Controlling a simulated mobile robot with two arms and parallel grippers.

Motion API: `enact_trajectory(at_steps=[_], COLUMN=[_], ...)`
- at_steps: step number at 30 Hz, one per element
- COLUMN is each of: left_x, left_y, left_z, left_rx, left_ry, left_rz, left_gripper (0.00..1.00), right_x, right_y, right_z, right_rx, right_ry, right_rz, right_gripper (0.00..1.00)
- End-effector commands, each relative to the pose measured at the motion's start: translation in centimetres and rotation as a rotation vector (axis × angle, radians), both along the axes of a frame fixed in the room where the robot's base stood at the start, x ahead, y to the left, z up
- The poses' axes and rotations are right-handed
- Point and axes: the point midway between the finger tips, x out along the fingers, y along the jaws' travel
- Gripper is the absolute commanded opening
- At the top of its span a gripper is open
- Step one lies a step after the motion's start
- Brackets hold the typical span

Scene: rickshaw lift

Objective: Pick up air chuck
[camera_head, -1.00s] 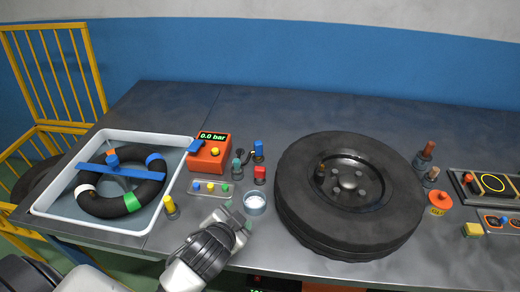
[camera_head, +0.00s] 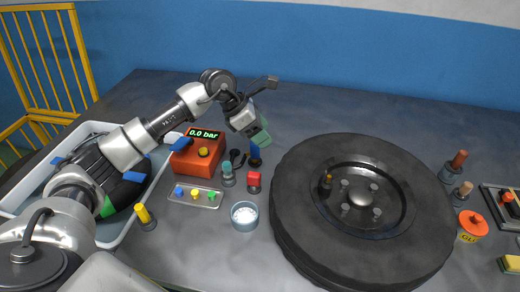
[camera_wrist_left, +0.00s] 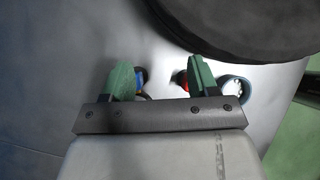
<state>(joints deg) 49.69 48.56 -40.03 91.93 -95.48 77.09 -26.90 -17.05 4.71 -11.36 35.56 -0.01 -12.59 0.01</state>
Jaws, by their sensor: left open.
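The blue-handled piece (camera_head: 254,153), likely the air chuck, stands upright by a black hose, right of the orange-red inflator box (camera_head: 198,157) reading 0.0 bar. My left gripper (camera_head: 262,132) is above it in the head view and hides its top. In the left wrist view the open green fingers (camera_wrist_left: 160,80) are apart with nothing held. There the blue piece (camera_wrist_left: 140,77) shows beside the inner side of the left finger, partly covered. A red-topped piece (camera_wrist_left: 183,80) shows by the other finger. My right gripper is not in view.
A large black tyre (camera_head: 300,215) lies close on the right. Nearby stand a red-topped piece (camera_head: 254,178), a teal-topped piece (camera_head: 227,174), a small bowl (camera_head: 244,223) and a tray of coloured caps (camera_head: 179,200). The water tub (camera_head: 118,237) is at left, partly behind my arm.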

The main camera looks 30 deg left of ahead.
Motion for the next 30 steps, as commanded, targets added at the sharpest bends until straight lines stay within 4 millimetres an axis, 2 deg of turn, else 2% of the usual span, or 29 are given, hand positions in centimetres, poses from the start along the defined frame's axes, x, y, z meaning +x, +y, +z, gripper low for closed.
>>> enact_trajectory(at_steps=[1,3,6,15,22,30], left_x=[0.2,0.2,0.2,1.1,1.6,2.7], left_y=[2.1,4.1,5.4,4.3,3.8,3.0], left_z=[0.0,0.2,0.0,-4.0,-5.6,-9.2], left_rx=[0.082,0.166,0.226,0.236,0.233,0.233], left_ry=[0.010,0.034,0.055,0.062,0.063,0.061], left_rz=[0.007,0.014,0.020,0.019,0.019,0.020], left_gripper=[0.60,0.60,0.60,0.60,0.60,0.60], right_x=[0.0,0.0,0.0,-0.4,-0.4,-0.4], right_y=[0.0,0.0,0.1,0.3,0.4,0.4], right_z=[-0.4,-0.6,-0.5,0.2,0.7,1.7], right_rx=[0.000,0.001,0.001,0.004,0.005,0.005], right_ry=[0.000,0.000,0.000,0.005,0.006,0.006], right_rz=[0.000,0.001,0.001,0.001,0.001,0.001], right_gripper=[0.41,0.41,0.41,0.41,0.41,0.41])
